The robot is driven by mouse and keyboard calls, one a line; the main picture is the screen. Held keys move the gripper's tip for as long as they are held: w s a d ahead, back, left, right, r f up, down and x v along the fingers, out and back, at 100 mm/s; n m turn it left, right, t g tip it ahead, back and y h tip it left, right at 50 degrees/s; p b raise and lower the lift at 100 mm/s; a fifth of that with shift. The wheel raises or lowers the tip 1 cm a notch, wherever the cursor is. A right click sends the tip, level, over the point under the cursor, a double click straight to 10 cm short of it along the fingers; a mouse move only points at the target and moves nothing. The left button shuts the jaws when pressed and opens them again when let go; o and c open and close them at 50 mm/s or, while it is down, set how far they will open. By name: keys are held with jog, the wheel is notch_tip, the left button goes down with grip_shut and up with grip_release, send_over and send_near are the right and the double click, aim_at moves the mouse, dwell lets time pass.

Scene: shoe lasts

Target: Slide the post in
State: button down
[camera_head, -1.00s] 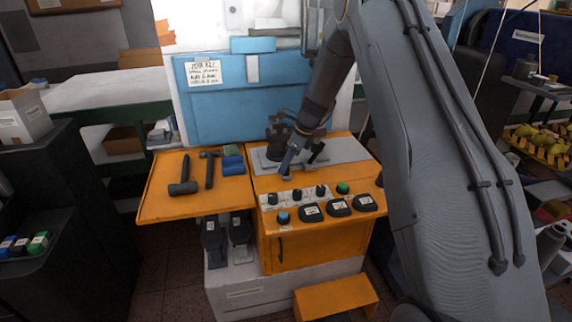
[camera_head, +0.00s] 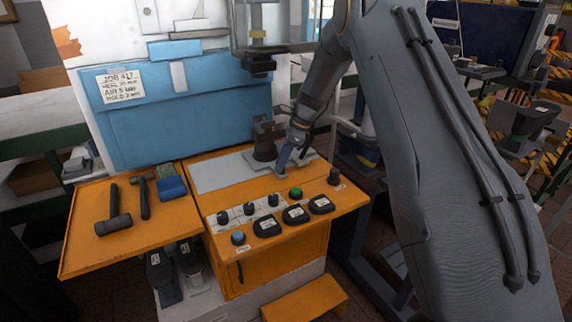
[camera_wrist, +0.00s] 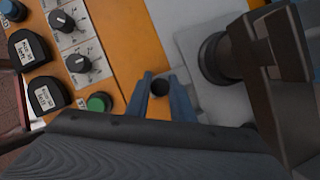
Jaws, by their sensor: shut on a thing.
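My gripper (camera_wrist: 162,78) has blue fingers. In the wrist view they are shut on a small dark round piece, seen end-on, which looks like the post (camera_wrist: 160,88). In the head view my gripper (camera_head: 287,158) is low over the right part of the grey plate (camera_head: 222,174), just right of a dark upright fixture (camera_head: 266,142). In the wrist view the fixture's dark round part (camera_wrist: 214,58) is to the right of the fingers, apart from them. The post's length and lower end are hidden, and I cannot tell whether it touches the plate.
The orange bench has knobs, a green button (camera_head: 296,192) and dark labelled pads (camera_head: 295,214) along its front. Hammers (camera_head: 115,212) and a blue block (camera_head: 172,187) lie on the left shelf. A blue panel with a job card (camera_head: 122,86) stands behind. The plate's left part is bare.

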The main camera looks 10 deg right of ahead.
jog(key=shift+d, duration=0.15)
jog(key=c, duration=1.5)
grip_release()
jog(key=shift+d, duration=0.2)
jog(key=shift+c, duration=0.2)
jog(key=shift+a, duration=0.15)
jog(key=shift+w+r, duration=0.1)
jog(key=shift+r, duration=0.15)
jog(key=b+v, duration=0.2)
jog(key=v, duration=0.5)
jog(key=shift+r, duration=0.1)
